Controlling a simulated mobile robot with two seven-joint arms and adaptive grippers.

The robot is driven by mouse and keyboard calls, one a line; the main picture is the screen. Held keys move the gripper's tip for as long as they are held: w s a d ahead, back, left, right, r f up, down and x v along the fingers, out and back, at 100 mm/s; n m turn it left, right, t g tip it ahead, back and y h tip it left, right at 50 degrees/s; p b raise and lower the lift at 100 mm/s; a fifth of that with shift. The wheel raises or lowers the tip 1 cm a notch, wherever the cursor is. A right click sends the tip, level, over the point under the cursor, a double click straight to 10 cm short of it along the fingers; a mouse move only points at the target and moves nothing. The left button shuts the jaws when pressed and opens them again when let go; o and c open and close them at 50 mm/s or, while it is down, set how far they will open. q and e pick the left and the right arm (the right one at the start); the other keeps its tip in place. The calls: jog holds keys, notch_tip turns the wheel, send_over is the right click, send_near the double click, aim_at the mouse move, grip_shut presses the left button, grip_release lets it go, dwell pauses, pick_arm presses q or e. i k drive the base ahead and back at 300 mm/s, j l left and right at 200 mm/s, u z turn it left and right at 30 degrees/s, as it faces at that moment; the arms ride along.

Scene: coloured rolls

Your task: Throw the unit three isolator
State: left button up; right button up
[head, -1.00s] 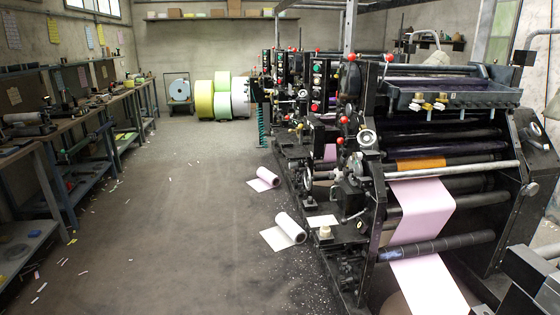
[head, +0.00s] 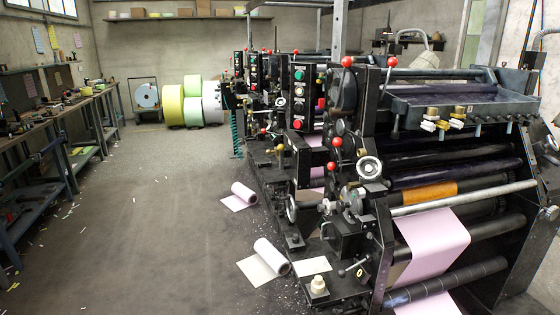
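A long row of black printing press units (head: 440,165) fills the right side of the head view. The nearest unit has an upright control panel (head: 299,98) with green, white and red buttons. Another panel (head: 253,72) with buttons stands on the unit behind it, partly hidden. Several levers with red ball knobs (head: 347,62) stick out around the nearest unit. I cannot tell which part is the unit three isolator, and no unit number is readable. Neither of my grippers is in view.
Paper rolls lie on the floor beside the press, one nearer (head: 270,257) and one farther (head: 242,194). Workbenches (head: 60,140) line the left wall. Yellow (head: 173,106), green and white rolls stand at the back. The aisle floor (head: 140,225) between is mostly clear, with paper scraps.

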aim_at(284, 166)
jog(key=i+j+z, duration=0.4)
jog(key=i+j, duration=0.65)
